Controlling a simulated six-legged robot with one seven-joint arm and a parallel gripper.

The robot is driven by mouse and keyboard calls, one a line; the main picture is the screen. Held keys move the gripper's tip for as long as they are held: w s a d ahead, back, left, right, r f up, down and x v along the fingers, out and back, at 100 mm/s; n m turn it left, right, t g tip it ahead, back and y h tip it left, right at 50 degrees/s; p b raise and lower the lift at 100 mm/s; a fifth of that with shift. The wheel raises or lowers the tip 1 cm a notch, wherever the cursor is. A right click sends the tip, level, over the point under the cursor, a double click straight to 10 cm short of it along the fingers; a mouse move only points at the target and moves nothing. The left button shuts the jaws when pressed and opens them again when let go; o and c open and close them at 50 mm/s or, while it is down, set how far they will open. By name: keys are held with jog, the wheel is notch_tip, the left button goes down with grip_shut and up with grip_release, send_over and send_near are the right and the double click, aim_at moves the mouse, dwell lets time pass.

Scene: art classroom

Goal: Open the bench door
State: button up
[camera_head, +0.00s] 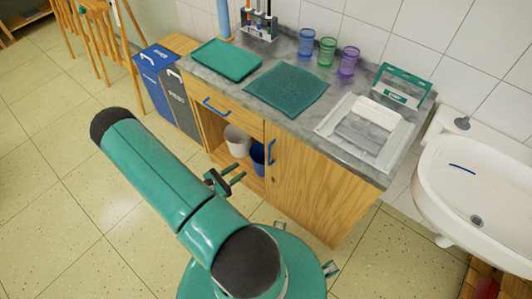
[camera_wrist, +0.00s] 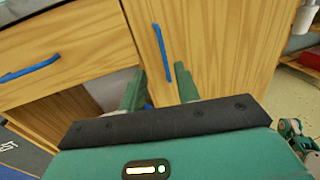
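The bench door (camera_head: 305,190) is the wooden panel on the right part of the bench front, and it looks closed. Its blue vertical handle (camera_head: 272,152) is near the door's left edge. In the wrist view the door (camera_wrist: 215,45) fills the upper right, with its handle (camera_wrist: 161,52) just beyond my fingertips. My gripper (camera_head: 237,172) is in front of the bench, short of the door. In the wrist view my gripper (camera_wrist: 159,72) is open and empty, its fingers apart on either side of the handle's lower end. I cannot tell the exact gap to the handle.
A drawer with a blue handle (camera_head: 216,107) sits above an open shelf holding a white bucket (camera_head: 237,140) and a blue bucket (camera_head: 258,156). Bins (camera_head: 158,82) stand left, a sink (camera_head: 478,190) right. The floor in front (camera_head: 60,220) is clear.

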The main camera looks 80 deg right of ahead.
jog(key=x, duration=1.4)
jog(key=shift+f, duration=0.35)
jog(key=shift+s, duration=0.1)
grip_shut()
